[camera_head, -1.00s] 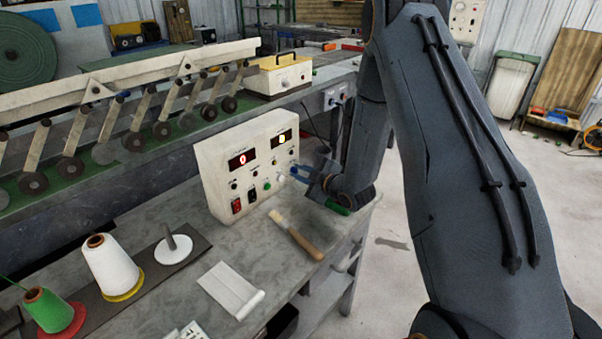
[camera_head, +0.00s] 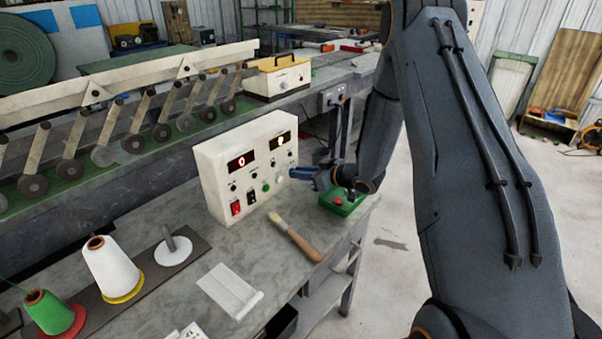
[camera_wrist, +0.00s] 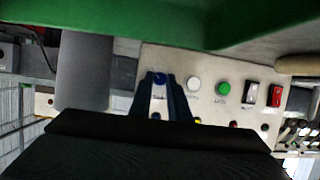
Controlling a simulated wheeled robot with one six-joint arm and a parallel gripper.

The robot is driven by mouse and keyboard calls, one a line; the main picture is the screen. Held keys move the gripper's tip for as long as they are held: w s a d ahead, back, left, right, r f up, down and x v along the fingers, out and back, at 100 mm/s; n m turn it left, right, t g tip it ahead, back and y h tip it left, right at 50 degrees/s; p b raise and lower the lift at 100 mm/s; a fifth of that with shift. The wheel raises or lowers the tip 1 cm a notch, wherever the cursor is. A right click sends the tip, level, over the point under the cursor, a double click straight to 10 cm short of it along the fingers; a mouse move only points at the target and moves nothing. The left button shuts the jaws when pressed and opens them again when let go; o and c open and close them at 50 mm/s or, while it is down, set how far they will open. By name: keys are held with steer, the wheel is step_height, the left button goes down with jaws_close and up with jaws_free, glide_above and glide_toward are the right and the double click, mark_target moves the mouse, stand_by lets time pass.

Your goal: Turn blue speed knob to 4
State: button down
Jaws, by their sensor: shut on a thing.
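The cream control box (camera_head: 211,163) stands on the grey bench, with a red left display showing 0 and a yellow right display (camera_head: 283,138) too small to read. My gripper (camera_head: 298,173) reaches its front from the right. In the wrist view, where the panel appears upside down, my gripper (camera_wrist: 161,82) has its two dark blue fingers on either side of the blue speed knob (camera_wrist: 160,77), shut on it. The fingers partly cover the knob, and its pointer and scale cannot be read. In the head view the knob is hidden by my gripper.
A white knob (camera_wrist: 193,84), a green button (camera_wrist: 223,88) and rocker switches (camera_wrist: 275,96) sit beside the fingers. A green tray (camera_head: 351,208) lies below my wrist. A wooden-handled brush (camera_head: 300,240) lies in front of the box. Thread cones stand at left.

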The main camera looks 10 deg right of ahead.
steer(key=shift+w+d+r+m+y, duration=0.2)
steer(key=shift+m+y, duration=0.3)
steer(key=shift+m, duration=0.3)
steer(key=c, duration=1.7)
jaws_free()
steer(key=shift+o, duration=0.2)
steer(key=shift+f, duration=0.15)
steer(key=shift+s, duration=0.1)
steer(key=b+v, duration=0.1)
steer(key=v, duration=0.6)
steer(key=shift+s+d+r+b, duration=0.15)
steer(key=shift+d+r+b, duration=0.1)
steer(key=shift+b, duration=0.15)
